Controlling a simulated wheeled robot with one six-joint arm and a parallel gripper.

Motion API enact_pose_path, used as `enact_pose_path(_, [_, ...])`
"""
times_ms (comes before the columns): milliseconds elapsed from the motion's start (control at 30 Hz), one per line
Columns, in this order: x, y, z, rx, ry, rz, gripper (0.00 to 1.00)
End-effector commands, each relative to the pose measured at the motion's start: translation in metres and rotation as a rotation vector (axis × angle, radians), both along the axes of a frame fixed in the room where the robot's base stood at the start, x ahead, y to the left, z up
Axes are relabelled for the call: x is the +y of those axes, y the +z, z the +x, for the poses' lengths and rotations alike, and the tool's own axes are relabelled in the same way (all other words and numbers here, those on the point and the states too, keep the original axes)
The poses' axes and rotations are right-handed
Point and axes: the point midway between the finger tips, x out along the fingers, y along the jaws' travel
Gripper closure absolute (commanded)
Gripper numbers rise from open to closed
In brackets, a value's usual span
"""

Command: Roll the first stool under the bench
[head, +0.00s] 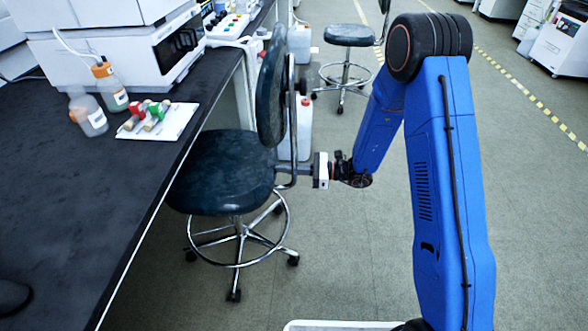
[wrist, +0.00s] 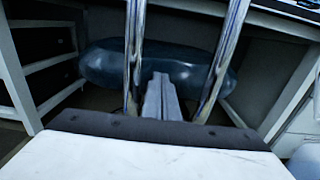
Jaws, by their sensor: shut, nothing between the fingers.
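The first stool has a dark blue seat (head: 222,172), a backrest (head: 271,88) and a chrome foot ring on a castered base (head: 238,262). It stands upright at the bench (head: 75,195), its seat's left side at the bench edge in the head view. In the wrist view, the seat (wrist: 180,70) faces the knee space below the bench. My gripper (head: 298,170) is at the stool's back. Its fingers (wrist: 162,85) are shut and empty, between the two chrome backrest bars (wrist: 133,60). Whether the fingertips touch the seat I cannot tell.
Drawers (wrist: 45,55) stand left of the knee space and a pale panel (wrist: 290,95) right of it. A white jug (head: 302,128) stands on the floor behind the backrest. A second stool (head: 350,36) stands farther back.

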Motion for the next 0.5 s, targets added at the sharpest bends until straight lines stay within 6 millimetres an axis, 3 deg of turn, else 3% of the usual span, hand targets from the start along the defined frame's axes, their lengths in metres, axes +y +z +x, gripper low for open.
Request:
enact_pose_path(300, [0.064,0.000,0.000,0.000,0.005,0.000,1.00])
enact_pose_path(500, [0.088,0.000,0.002,0.000,0.001,0.000,1.00])
